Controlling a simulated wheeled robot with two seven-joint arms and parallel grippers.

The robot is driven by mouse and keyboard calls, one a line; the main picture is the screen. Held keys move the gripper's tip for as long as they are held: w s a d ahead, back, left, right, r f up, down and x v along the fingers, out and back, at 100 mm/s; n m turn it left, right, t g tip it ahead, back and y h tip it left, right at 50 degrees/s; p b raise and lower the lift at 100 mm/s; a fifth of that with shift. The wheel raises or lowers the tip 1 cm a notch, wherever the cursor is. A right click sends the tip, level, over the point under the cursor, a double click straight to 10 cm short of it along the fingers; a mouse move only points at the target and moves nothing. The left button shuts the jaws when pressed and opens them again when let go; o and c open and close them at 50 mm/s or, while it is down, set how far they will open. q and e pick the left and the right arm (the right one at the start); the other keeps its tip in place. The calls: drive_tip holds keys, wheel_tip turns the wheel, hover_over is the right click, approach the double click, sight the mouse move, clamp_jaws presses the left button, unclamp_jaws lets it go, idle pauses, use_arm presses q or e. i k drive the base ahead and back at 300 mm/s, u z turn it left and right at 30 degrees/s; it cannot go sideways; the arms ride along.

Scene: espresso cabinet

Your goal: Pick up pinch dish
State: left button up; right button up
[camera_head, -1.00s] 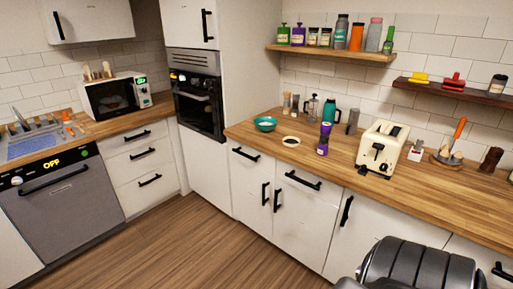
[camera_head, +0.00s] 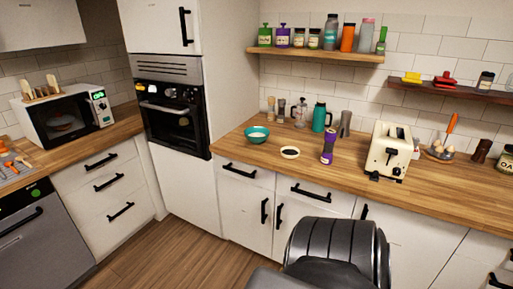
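A small, shallow, pale round dish with a dark rim (camera_head: 290,152) lies on the wooden counter. It looks like the pinch dish, though it is small in the view. A teal bowl (camera_head: 257,135) with pale contents stands just left of and behind it. A purple bottle-like container (camera_head: 328,147) stands upright to its right. Neither of my grippers shows in the head view, so nothing is seen touching the dish.
A cream toaster (camera_head: 388,150) stands on the counter (camera_head: 350,180) to the right. A teal flask (camera_head: 319,117) and shakers stand behind. A black ribbed shape (camera_head: 335,250) blocks the bottom middle; I cannot tell what it is. The counter in front of the dish is clear.

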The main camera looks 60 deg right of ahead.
sight(290, 152)
drive_tip(key=z, duration=0.1)
drive_tip(key=i, duration=1.9)
drive_tip(key=z, duration=0.95)
drive_tip(key=i, duration=0.95)
drive_tip(key=z, duration=1.1)
